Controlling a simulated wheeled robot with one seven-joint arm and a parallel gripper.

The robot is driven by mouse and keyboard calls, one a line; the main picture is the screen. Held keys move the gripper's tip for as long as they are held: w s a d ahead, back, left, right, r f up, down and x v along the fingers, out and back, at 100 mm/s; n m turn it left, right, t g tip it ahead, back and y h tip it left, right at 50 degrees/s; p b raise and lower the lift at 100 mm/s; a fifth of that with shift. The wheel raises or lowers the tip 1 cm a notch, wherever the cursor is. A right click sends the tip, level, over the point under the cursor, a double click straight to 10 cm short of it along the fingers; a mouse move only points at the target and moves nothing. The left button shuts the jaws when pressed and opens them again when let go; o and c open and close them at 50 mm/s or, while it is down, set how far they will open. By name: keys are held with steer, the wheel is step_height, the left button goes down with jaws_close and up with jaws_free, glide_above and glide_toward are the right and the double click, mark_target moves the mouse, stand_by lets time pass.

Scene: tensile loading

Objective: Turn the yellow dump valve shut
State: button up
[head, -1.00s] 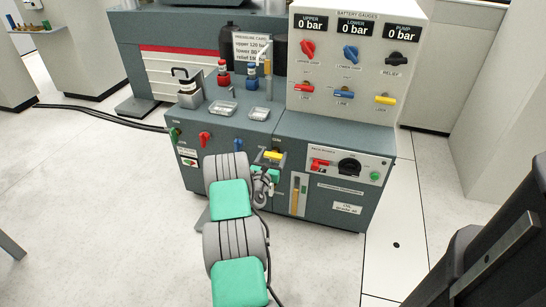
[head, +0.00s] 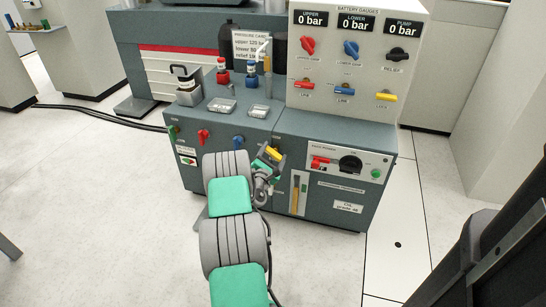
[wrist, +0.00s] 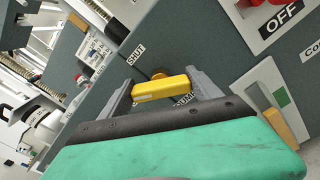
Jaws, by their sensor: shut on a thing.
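The yellow dump valve handle (head: 273,153) is on the front panel of the dark grey cabinet, seen just past my gripper in the head view. In the wrist view the yellow handle (wrist: 162,88) lies between my two gripper fingers (wrist: 165,95), which are shut on it. A "SHUT" label (wrist: 135,57) is on the panel above and left of the handle. Another label below the handle is partly hidden by the gripper. In the head view the handle is tilted, its right end lower.
A red knob (head: 204,136) and a blue knob (head: 239,142) are on the panel to the left. A level gauge (head: 299,194) and the pump panel with a red switch (head: 320,162) and black dial (head: 350,164) are to the right. Floor in front is open.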

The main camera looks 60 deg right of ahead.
steer(key=m, duration=0.2)
steer(key=m+b, duration=0.1)
steer(key=m, duration=0.1)
steer(key=m+b, duration=0.1)
steer(key=shift+s+f+m, duration=0.15)
steer(key=shift+f+m, duration=0.1)
steer(key=shift+m, duration=0.15)
steer(key=m+b, duration=0.2)
steer(key=m, duration=0.1)
steer(key=shift+m, duration=0.4)
steer(key=shift+m+b, duration=0.6)
steer(key=shift+m, duration=0.2)
steer(key=o, duration=1.4)
steer(key=shift+a, duration=0.1)
steer(key=a, duration=0.2)
steer(key=a+p, duration=0.1)
steer(key=a, duration=0.2)
steer(key=s+a, duration=0.1)
steer(key=a, duration=0.1)
steer(key=shift+s+a+p, duration=0.1)
steer(key=shift+a+p, duration=0.15)
steer(key=shift+p, duration=0.05)
